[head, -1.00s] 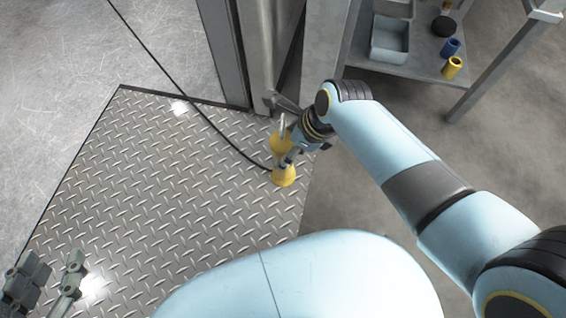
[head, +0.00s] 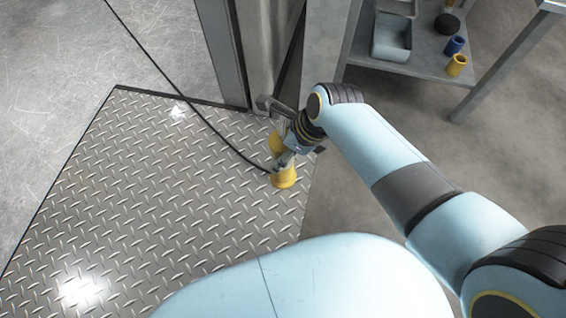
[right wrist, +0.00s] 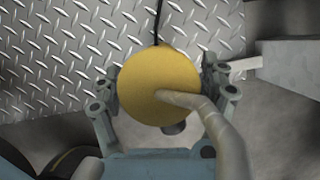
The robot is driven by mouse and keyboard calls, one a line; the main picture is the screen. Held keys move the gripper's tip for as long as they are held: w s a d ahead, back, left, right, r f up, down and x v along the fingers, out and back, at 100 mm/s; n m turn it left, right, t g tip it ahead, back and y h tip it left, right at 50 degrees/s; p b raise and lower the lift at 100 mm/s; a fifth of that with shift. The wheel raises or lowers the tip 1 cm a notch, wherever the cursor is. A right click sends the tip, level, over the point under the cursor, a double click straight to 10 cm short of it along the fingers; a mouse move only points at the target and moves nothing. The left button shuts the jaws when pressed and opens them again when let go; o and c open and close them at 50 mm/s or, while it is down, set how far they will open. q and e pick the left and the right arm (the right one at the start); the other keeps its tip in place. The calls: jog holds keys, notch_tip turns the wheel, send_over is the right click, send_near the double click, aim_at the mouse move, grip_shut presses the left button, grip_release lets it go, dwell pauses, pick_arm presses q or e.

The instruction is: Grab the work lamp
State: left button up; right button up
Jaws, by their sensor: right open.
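The yellow work lamp (head: 284,178) is beside the metal post, above the tread-plate floor, with a black cord running from it. My right gripper (head: 281,158) is at the lamp and hides its middle. In the right wrist view the lamp's round yellow end (right wrist: 150,80) lies between the two spread fingers of my right gripper (right wrist: 165,88). The fingers are open, one on each side; I cannot tell whether either touches it. A curved grey-beige tube (right wrist: 220,130) passes in front of the lamp's lower right. My left gripper is out of view.
A grey bracket (head: 272,104) juts from the metal post (head: 262,50) close to my right gripper. A shelf (head: 418,62) with a grey bin (head: 392,40) and blue and yellow cups stands at upper right.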

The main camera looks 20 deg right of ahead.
grip_shut()
dwell(0.6)
